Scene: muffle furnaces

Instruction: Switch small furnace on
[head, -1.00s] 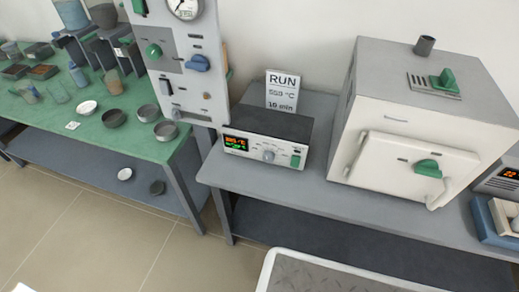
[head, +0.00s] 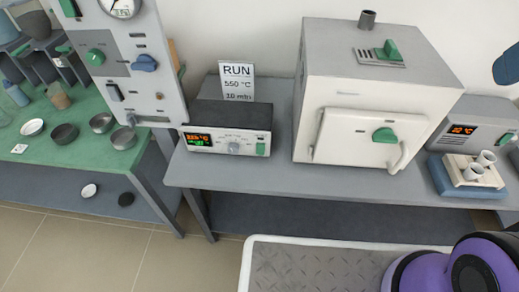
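A white box furnace (head: 370,90) with a grey top stands on the grey bench. Its front door (head: 358,138) looks shut and has a green knob (head: 384,134) and a curved pale handle at its right. A green lever (head: 387,49) sits on its top beside a short dark flue. Left of it is a control box (head: 229,129) with a lit orange and green display (head: 199,139), a grey dial (head: 234,147) and a green rocker switch (head: 261,149). Whether that switch is on or off cannot be told. My gripper is out of view.
A sign (head: 237,83) reads RUN, 550 °C, 10 min. At right, a grey unit (head: 471,127) with an orange display stands behind a tray (head: 446,185) with small white cups. A tall panel and a green table (head: 90,158) with bowls are at left.

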